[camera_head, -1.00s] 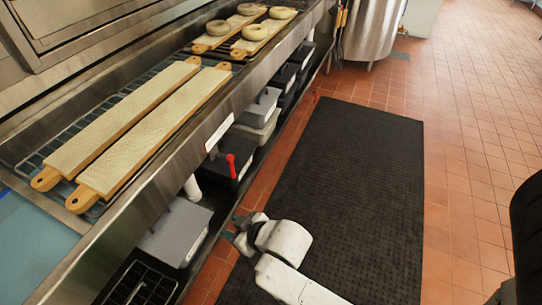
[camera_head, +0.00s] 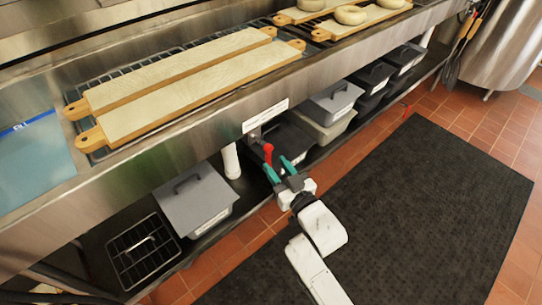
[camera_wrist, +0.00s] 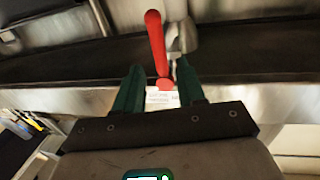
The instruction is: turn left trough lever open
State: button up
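The red lever (camera_head: 268,152) sticks out below the front edge of the steel trough (camera_head: 170,140), beside a small white label. In the wrist view the red lever (camera_wrist: 156,45) stands beyond my fingertips, in line with the gap between them, with a grey metal valve part beside it. My gripper (camera_head: 279,168) has green fingers and is close to the lever. In the wrist view my gripper (camera_wrist: 160,80) has its two fingers apart with nothing clamped between them. I cannot tell whether a finger touches the lever.
Wooden boards (camera_head: 200,85) lie on the trough rack. Below are a grey lidded bin (camera_head: 192,200), a wire rack (camera_head: 142,248), a white pipe (camera_head: 230,160) and more bins (camera_head: 333,100) on the lower shelf. A black mat (camera_head: 430,190) covers open floor at right.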

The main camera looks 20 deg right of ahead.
aim_at(270, 159)
jog(key=shift+w+a+p, duration=0.2)
jog(key=shift+w+p, duration=0.05)
jog(key=shift+w, duration=0.95)
jog(key=shift+w+a+p, duration=0.15)
jog(key=shift+w+p, duration=0.05)
jog(key=shift+w, duration=1)
jog(key=shift+c, duration=0.2)
grip_shut()
